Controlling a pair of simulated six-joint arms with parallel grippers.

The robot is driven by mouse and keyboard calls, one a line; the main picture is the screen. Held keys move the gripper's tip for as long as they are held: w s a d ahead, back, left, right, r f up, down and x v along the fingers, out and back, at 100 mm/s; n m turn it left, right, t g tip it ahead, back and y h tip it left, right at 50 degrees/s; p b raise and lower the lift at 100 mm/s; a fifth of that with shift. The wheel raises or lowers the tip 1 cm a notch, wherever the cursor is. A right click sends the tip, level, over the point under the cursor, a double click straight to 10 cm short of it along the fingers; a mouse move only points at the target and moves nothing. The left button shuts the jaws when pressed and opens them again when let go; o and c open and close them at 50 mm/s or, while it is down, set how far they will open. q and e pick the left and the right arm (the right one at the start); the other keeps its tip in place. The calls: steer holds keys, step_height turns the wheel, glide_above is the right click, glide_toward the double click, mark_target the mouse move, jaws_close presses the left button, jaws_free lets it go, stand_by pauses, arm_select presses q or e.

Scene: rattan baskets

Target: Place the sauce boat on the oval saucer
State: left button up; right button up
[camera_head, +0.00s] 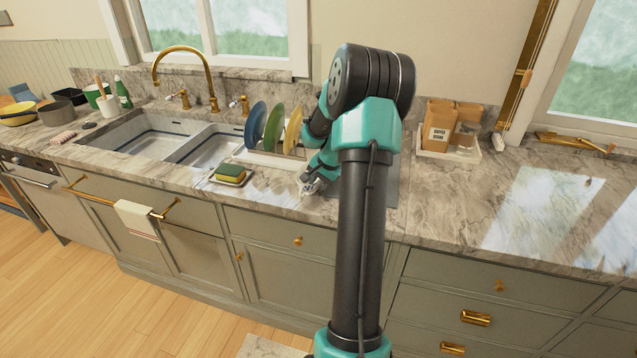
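My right arm reaches over the counter in the middle of the view, and its gripper (309,185) points down at the counter near the front edge, right of the sponge. A small whitish shape shows at the fingertips. It is too small to tell whether it is the sauce boat or part of the gripper, or whether the fingers are open or shut. I cannot make out the oval saucer; my arm hides part of the counter. My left gripper is not in view.
A dish rack with upright plates (273,130) stands behind the gripper. A green and yellow sponge (230,173) lies left of it, by the double sink (208,148). A tray with coffee bags (440,130) stands right of my arm.

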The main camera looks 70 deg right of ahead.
steer(key=v, duration=1.2)
steer(key=shift+r, duration=0.15)
steer(key=shift+w, duration=0.1)
stand_by(0.3)
